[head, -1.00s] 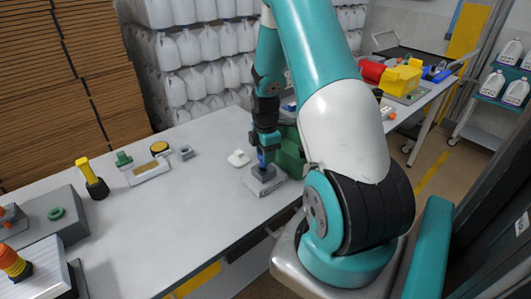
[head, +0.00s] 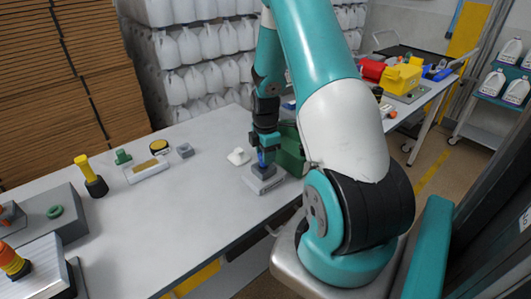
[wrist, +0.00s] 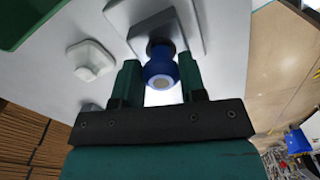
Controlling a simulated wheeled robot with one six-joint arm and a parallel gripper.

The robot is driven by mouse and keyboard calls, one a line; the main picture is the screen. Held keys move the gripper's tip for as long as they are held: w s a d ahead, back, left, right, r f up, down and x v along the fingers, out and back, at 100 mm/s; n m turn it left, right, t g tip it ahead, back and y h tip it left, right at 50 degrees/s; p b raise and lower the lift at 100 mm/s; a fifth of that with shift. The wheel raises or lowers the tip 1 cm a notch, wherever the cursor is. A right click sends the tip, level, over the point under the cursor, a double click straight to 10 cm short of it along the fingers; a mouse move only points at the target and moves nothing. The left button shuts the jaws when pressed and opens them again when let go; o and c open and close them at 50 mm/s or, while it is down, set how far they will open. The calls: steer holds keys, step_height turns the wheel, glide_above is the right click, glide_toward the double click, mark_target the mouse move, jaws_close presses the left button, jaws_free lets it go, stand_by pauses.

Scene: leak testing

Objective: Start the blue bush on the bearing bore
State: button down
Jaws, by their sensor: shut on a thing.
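The blue bush (wrist: 160,68) sits between the two fingers of my gripper (wrist: 160,85), which is shut on it. In the head view the blue bush (head: 262,158) shows just below my gripper (head: 264,145). Under it is a dark grey block on a lighter grey base (head: 266,180), which also shows in the wrist view (wrist: 190,25). The bush's lower end is at the dark opening of this block. I cannot tell whether it is inside the bore or only above it.
A small white part (head: 238,156) lies just left of the base. A green bin (head: 290,150) stands close behind. Farther left are a small grey block (head: 185,150), a white tray (head: 148,170) and a yellow-black tool (head: 92,178). The table's middle is clear.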

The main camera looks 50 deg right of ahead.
steer(key=shift+f+b, duration=0.35)
steer(key=shift+f, duration=0.25)
steer(key=c, duration=0.6)
jaws_free()
step_height(320, 180, up, 17)
steer(key=b, duration=0.2)
steer(key=shift+r+b, duration=0.2)
steer(key=shift+b, duration=0.1)
steer(key=shift+a, duration=0.1)
